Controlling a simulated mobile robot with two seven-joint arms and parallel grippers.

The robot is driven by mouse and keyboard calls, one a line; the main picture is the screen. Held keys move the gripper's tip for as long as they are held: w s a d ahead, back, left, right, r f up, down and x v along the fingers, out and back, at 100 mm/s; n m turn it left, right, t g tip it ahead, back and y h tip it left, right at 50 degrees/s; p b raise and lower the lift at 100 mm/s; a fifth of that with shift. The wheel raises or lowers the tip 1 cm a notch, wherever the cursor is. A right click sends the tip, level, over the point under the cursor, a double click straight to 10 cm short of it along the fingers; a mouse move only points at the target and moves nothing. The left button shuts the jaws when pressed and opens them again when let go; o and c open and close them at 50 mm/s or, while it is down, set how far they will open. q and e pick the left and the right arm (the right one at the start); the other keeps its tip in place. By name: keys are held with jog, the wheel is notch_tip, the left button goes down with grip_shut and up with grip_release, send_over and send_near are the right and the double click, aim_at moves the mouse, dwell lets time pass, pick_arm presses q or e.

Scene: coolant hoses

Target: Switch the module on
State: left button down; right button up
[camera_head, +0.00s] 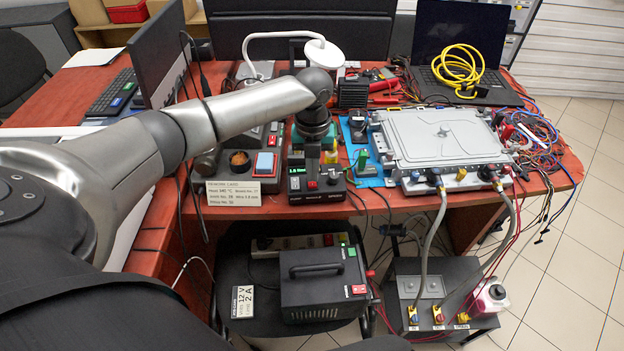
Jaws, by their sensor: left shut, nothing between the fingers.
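The module appears to be the wide silver metal box (440,135) on the right half of the red table, with connectors along its front edge. Grey hoses (436,235) run from its front down to a grey unit (432,285) on the floor. My left gripper (313,172) points down, shut and empty, over a small black bench unit (318,191) with a lit display and red buttons, left of the silver box. I cannot tell whether the fingertips touch it. A switch on the silver box cannot be made out. My right gripper is not in view.
A blue mat (366,181) with small parts lies between the bench unit and silver box. A laptop (466,50) with a coiled yellow cable stands behind. Tangled wires lie at the right. A black handled box (322,285) and a pink-liquid bottle (491,299) stand below the table.

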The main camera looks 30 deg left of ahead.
aim_at(313, 185)
pick_arm(q)
jog(key=shift+f+b, duration=0.4)
jog(key=shift+f, duration=0.5)
dwell(0.7)
notch_tip(313, 185, up, 7)
jog(key=p, duration=0.8)
jog(key=shift+r, duration=0.1)
dwell(0.4)
